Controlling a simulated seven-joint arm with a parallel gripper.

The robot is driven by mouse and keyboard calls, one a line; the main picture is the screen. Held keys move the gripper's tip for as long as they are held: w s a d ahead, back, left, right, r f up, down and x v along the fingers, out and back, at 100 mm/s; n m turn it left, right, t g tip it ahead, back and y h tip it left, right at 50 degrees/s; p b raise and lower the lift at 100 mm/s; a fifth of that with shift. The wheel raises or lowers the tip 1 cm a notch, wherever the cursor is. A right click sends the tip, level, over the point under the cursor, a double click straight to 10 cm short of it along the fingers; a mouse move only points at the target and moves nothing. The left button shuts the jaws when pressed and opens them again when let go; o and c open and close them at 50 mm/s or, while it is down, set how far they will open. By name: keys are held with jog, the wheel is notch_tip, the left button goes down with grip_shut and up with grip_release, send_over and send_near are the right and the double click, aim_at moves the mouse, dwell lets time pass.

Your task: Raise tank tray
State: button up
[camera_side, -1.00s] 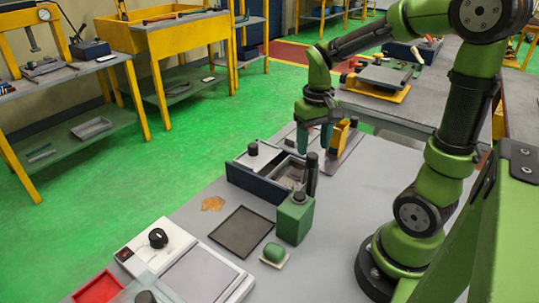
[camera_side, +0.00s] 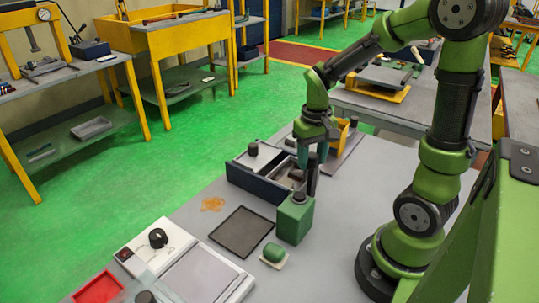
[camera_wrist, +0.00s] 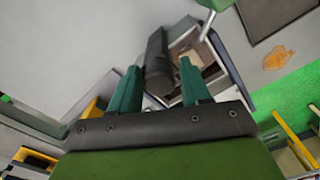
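The dark blue tank (camera_side: 253,185) stands on the grey table in the side view. A tray with a metal-looking rim (camera_side: 285,187) sits at its right end, partly hidden by my gripper. A dark upright cylinder, seemingly the tray's handle (camera_side: 312,180), rises at that end. My gripper (camera_side: 313,162) points down over it with green fingers apart. In the wrist view, the dark handle (camera_wrist: 158,62) lies between the fingertips of my gripper (camera_wrist: 160,72), with gaps showing on both sides. The tray (camera_wrist: 190,62) is partly visible behind it. I cannot tell whether the fingertips reach handle height.
A green block with a black cap (camera_side: 295,217) stands close in front of the tank. A dark flat mat (camera_side: 242,233), a green lump on a pad (camera_side: 274,252) and a white scale-like device (camera_side: 195,275) lie nearer. A yellow piece (camera_side: 343,132) stands behind my gripper.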

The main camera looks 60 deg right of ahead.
jog(key=shift+d+r, duration=0.15)
jog(key=shift+r, duration=2.3)
jog(key=o, duration=0.5)
jog(key=shift+r, duration=0.1)
jog(key=shift+r, duration=2.9)
jog(key=shift+w, duration=0.1)
